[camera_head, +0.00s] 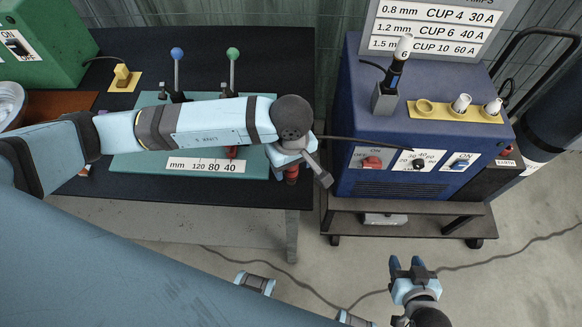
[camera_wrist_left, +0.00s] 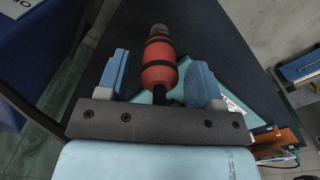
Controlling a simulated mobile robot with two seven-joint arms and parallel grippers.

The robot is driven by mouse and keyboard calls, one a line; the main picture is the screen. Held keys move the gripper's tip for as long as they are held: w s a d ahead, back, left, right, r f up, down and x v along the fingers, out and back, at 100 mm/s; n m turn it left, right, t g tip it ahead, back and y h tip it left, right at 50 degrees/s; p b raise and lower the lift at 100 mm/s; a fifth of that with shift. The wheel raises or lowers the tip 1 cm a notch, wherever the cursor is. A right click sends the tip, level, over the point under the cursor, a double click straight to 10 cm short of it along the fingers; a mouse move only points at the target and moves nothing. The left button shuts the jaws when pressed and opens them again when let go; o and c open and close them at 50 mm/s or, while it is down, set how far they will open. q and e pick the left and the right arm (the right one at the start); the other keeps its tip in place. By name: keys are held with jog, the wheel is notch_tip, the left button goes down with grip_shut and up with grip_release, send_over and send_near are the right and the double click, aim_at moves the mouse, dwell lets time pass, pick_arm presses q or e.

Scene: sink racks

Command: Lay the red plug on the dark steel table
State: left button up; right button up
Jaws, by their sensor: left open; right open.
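The red plug (camera_wrist_left: 159,72), with black bands and a tan tip, sits between the spread blue jaws of my left gripper (camera_wrist_left: 158,63) in the left wrist view. A gap shows on each side of it. In the head view the red plug (camera_head: 291,174) is partly hidden under my left gripper (camera_head: 293,166), near the right edge of the dark steel table (camera_head: 200,192). I cannot tell whether the plug touches the table. My right gripper (camera_head: 411,266) is open and empty, above the floor at the lower right.
A blue welding machine (camera_head: 430,129) stands on a cart right of the table. On the table are a teal plate (camera_head: 135,163) with levers, a yellow plug (camera_head: 121,74) and a green box (camera_head: 45,45). My left arm hides part of the plate. Cables cross the floor.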

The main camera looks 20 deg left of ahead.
pick_arm(q)
notch_tip(320, 180, up, 8)
jog(key=shift+r+b, duration=0.15)
jog(key=shift+b, duration=0.3)
jog(key=shift+r, duration=0.65)
